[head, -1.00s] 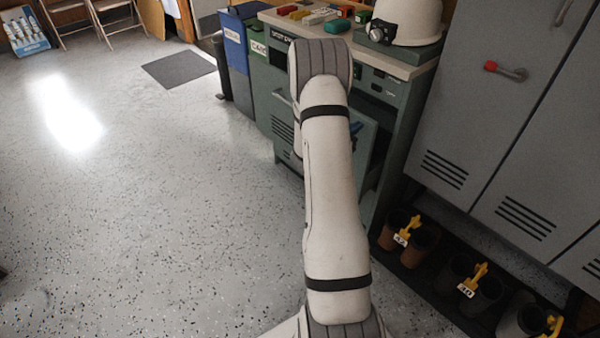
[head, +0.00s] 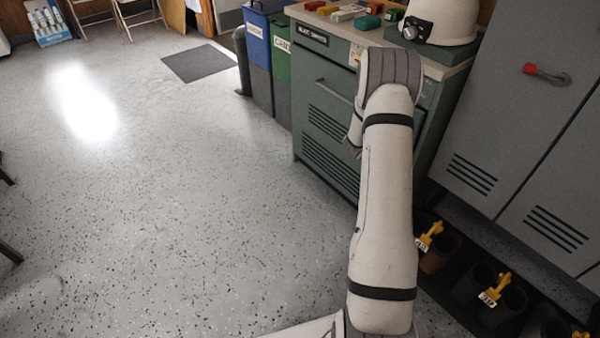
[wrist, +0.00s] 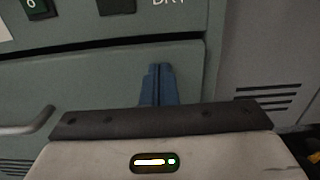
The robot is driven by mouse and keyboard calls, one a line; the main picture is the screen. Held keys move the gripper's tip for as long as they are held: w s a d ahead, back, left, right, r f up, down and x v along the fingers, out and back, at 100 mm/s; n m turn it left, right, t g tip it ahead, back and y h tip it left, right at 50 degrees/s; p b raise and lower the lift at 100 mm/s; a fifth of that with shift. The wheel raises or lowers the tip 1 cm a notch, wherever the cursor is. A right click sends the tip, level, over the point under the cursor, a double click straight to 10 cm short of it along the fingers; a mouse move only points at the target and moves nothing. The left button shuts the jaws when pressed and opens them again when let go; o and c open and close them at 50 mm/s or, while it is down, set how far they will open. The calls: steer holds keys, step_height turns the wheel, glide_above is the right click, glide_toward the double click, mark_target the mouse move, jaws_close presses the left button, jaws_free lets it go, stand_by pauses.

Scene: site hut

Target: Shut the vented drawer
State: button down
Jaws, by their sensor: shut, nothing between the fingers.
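The vented drawer (head: 325,117) is in the green cabinet, with slotted vents and a bar handle (head: 332,88). Its front looks flush, or nearly so, with the cabinet in the head view. In the wrist view the drawer front (wrist: 95,80) fills the left and middle, with its handle (wrist: 28,124) at lower left. My gripper (wrist: 161,70) has its blue fingers together, empty, in front of the drawer's right part. I cannot tell whether they touch it. My arm hides the fingers and the drawer's right side in the head view.
The green cabinet (head: 305,140) carries a white helmet (head: 440,20) and small coloured items on top. Grey lockers (head: 500,110) stand at right above a row of boots (head: 480,285). Bins (head: 270,65) stand left of the cabinet.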

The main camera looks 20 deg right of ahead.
steer(key=shift+d+r, duration=0.25)
steer(key=shift+r, duration=0.05)
steer(key=v, duration=1.4)
steer(key=s+a+r+m+g+y+p, duration=0.2)
steer(key=s+a+r+m+g+p, duration=0.15)
steer(key=s+r+m+p, duration=0.35)
steer(key=s+a+r+m+g+y+p, duration=0.2)
steer(key=s+r+m+g, duration=0.3)
steer(key=s+r, duration=0.4)
steer(key=s+a+r+m+t+y+p, duration=0.2)
steer(key=s+a+r+m+y+p, duration=0.3)
steer(key=a+r, duration=0.3)
steer(key=s+a+r+m+t+y+p, duration=0.2)
steer(key=s+a+r+m+y+p, duration=0.3)
steer(key=a, duration=0.8)
step_height(320, 180, up, 3)
steer(key=s+y+p, duration=0.1)
steer(key=y, duration=0.1)
steer(key=shift+s+a+y, duration=0.2)
steer(key=shift+a+y, duration=0.1)
steer(key=shift+a, duration=0.05)
steer(key=shift+f, duration=0.15)
